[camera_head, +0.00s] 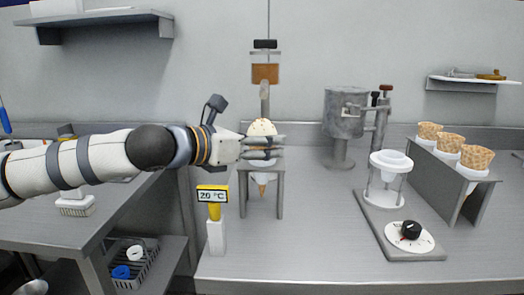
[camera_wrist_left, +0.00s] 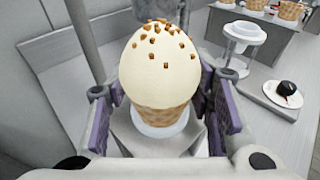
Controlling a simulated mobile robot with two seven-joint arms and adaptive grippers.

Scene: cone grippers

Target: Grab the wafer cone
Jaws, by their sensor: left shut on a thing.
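A wafer cone (camera_wrist_left: 160,119) topped with pale ice cream (camera_wrist_left: 158,62) and brown bits stands upright in a small metal stand (camera_head: 279,190) in the middle of the counter. In the head view the ice cream (camera_head: 262,128) shows above my left gripper (camera_head: 262,149), and the cone's tip (camera_head: 261,190) shows below it. My left gripper comes in from the left and is shut around the cone, with a purple-padded finger on each side in the left wrist view. A white ring lies around the cone below the ice cream. My right gripper is not in view.
Several empty wafer cones (camera_head: 450,142) stand in a rack (camera_head: 440,177) at the right. A white cup holder (camera_head: 391,166) with a black dial (camera_head: 411,230) stands nearer. A metal canister (camera_head: 346,116) is behind. A 20 °C display (camera_head: 212,195) stands at the counter's front left.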

